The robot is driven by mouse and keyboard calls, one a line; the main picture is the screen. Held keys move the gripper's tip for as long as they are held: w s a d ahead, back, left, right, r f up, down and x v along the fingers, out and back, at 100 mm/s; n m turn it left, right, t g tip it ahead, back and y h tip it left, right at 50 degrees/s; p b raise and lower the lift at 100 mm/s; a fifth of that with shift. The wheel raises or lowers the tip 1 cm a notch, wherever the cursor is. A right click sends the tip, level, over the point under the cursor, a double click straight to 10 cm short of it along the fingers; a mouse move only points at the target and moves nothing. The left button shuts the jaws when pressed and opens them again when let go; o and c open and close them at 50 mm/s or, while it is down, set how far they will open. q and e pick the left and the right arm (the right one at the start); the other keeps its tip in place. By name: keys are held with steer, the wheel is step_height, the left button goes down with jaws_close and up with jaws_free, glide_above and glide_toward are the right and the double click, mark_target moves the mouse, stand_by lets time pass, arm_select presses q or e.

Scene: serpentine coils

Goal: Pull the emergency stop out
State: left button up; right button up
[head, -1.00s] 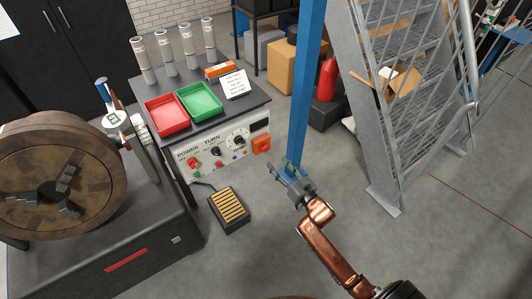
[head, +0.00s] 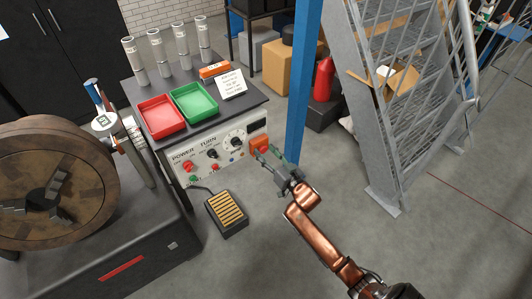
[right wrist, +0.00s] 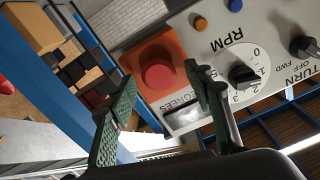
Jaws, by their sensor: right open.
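The emergency stop is a round red button (right wrist: 158,77) on an orange box at the right end of the white control panel. In the head view the orange box (head: 259,144) shows, partly behind my right gripper (head: 268,156). In the right wrist view my right gripper (right wrist: 160,82) is open, with its green-padded fingers on either side of the button in the picture. The fingers look nearer to the camera than the button, and I see no contact. The space between them looks empty. My left gripper is not in view.
The panel (head: 205,162) carries knobs, including the RPM dial (right wrist: 244,77). Red (head: 161,117) and green (head: 194,102) trays sit on top. A foot pedal (head: 227,212) lies below. A large spool (head: 55,185) stands left.

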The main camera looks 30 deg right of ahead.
steer(key=shift+c, duration=0.7)
jaws_close()
